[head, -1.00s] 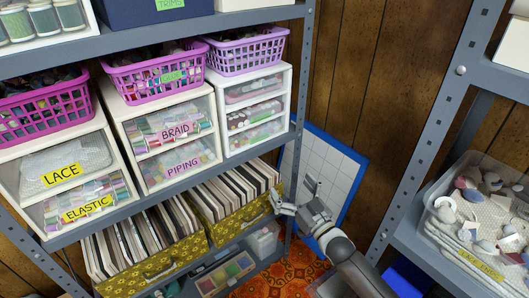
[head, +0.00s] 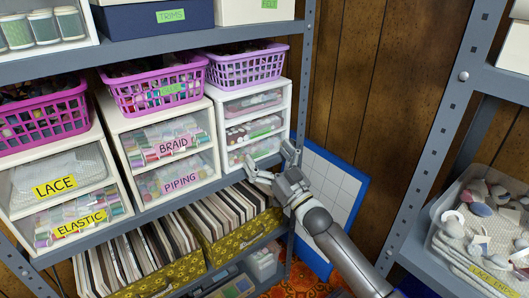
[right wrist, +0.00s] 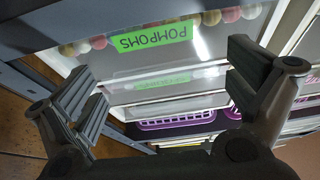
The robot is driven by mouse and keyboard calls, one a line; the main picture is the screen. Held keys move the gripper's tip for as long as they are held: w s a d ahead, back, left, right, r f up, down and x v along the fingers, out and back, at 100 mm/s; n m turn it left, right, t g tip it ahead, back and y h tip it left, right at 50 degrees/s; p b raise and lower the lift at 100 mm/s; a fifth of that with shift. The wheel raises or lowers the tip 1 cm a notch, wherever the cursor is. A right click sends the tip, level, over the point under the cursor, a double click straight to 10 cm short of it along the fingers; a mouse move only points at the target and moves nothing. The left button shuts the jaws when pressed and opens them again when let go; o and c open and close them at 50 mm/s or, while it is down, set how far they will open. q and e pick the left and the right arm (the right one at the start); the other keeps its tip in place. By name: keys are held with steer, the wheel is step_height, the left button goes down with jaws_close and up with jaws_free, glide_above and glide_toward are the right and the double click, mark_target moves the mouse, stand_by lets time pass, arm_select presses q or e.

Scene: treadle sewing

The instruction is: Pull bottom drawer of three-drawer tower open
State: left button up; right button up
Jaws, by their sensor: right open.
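The three-drawer tower (head: 286,105) is a small white unit with clear drawer fronts, on the middle shelf below a purple basket. Its bottom drawer (head: 255,151) looks shut. In the right wrist view, which is upside down, the clear drawer front (right wrist: 203,48) has a green POMPOMS label (right wrist: 150,37) and coloured balls behind it. My right gripper (head: 270,160) is open and empty, in front of the tower's lower right corner. In the wrist view its fingers (right wrist: 160,88) are spread either side of the drawer front. Contact cannot be told. My left gripper is not in view.
The BRAID and PIPING drawer unit (head: 163,155) stands left of the tower. The shelf edge (head: 160,209) runs under the drawers, with a yellow patterned box (head: 240,238) below. A grey metal post (head: 301,130) rises close right of the tower.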

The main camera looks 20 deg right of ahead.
steer(key=shift+w+a+r, duration=0.2)
steer(key=shift+w, duration=0.25)
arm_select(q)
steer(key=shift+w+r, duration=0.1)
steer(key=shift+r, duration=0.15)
